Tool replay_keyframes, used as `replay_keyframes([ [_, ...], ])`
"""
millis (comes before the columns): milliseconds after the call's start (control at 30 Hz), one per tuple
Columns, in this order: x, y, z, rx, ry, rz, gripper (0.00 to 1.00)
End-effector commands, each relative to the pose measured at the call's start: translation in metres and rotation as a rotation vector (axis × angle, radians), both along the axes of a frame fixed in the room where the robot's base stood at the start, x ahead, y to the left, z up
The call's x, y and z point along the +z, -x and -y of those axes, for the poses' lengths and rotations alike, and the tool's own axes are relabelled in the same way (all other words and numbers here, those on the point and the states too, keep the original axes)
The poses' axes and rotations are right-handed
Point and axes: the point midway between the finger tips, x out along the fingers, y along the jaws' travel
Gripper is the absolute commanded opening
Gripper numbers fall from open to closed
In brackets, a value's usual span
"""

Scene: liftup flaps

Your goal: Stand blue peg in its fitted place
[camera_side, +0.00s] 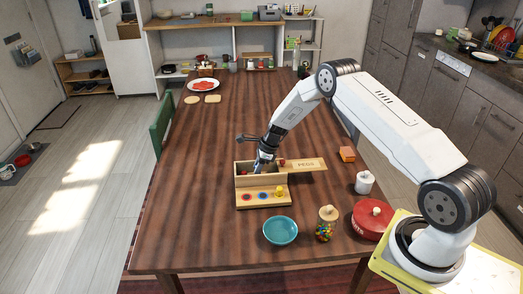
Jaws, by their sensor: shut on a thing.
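A wooden peg box (243,181) stands on the table with an open compartment at the back and a lower ledge in front. The ledge carries a red-marked place (247,197), a blue-marked place (263,196) and a yellow peg (279,192) at its right place. My gripper (261,168) points down into the open compartment. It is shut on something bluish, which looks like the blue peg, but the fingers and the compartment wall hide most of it. Small red pieces show in the compartment beside the gripper.
The lid marked PEGS (306,164) sticks out to the right of the box. The table's left side is clear.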

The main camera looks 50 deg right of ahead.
Motion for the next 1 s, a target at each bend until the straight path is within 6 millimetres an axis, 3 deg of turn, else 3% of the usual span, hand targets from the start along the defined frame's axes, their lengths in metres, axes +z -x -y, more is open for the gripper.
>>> replay_keyframes([
  [233,-0.022,0.000,0.000,0.001,0.001,0.001,0.00],
  [700,-0.027,0.000,0.000,0.001,0.001,0.001,0.00],
  [733,-0.026,0.000,0.000,0.001,0.001,0.001,0.39],
  [767,-0.026,0.000,0.000,0.001,0.001,0.001,0.45],
  [1000,-0.026,0.000,0.000,0.001,0.001,0.001,0.45],
])
